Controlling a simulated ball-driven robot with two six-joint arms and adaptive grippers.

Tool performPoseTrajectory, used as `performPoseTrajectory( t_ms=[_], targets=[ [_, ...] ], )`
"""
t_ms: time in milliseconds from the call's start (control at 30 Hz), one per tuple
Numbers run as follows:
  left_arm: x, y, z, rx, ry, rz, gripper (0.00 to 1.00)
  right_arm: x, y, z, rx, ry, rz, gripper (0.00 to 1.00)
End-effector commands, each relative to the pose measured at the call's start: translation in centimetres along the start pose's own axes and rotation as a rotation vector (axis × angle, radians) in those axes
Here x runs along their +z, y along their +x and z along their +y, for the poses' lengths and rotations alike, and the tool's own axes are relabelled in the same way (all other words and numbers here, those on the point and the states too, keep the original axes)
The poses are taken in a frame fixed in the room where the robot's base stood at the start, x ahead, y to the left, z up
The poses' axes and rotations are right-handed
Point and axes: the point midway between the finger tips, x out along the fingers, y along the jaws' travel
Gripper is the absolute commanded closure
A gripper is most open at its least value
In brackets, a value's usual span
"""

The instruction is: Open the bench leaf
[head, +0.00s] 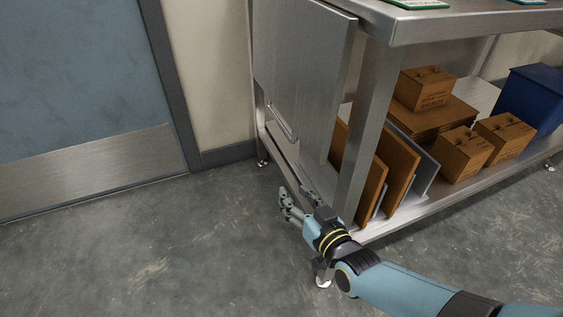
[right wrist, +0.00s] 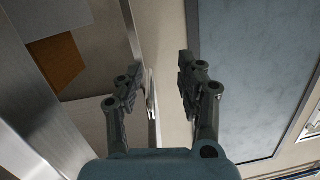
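The bench leaf (head: 305,75) is a flat steel panel hanging down at the left end of the steel bench (head: 470,22). Its bar handle (head: 283,124) is near its lower edge. My right gripper (head: 297,196) is below the leaf, near the bench's front leg, and is apart from the handle in the head view. In the right wrist view my right gripper (right wrist: 158,80) has its two fingers spread with nothing held. A thin bright handle-like bar (right wrist: 151,95) shows beyond and between them. My left gripper is not in view.
The bench's lower shelf holds upright boards (head: 398,170), brown cartons (head: 424,88) and a blue bin (head: 533,98). A blue door (head: 75,80) and beige wall (head: 208,70) stand at the left. The grey floor (head: 130,250) in front is clear.

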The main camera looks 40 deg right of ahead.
Motion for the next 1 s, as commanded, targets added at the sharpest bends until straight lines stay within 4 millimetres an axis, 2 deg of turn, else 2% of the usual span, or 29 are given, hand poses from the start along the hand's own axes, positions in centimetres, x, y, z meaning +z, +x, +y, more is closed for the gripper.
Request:
performPoseTrajectory(
  t_ms=[33, 200, 400, 567, 1000],
  targets=[
    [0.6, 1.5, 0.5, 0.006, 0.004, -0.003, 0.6, 1.6, 1.1, 0.3, 0.011, 0.02, 0.076, 0.62],
    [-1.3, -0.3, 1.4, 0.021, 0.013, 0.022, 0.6, -1.8, 3.2, 0.8, 0.049, 0.089, 0.352, 0.62],
    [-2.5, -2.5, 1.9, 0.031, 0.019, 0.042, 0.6, -4.4, 3.5, 1.3, 0.082, 0.136, 0.527, 0.62],
    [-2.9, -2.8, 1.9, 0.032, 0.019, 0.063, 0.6, -5.8, 4.2, 1.5, 0.087, 0.144, 0.566, 0.62],
    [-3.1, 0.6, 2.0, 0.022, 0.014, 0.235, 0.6, -9.9, 10.9, 2.4, 0.085, 0.144, 0.563, 0.62]
  ],
)
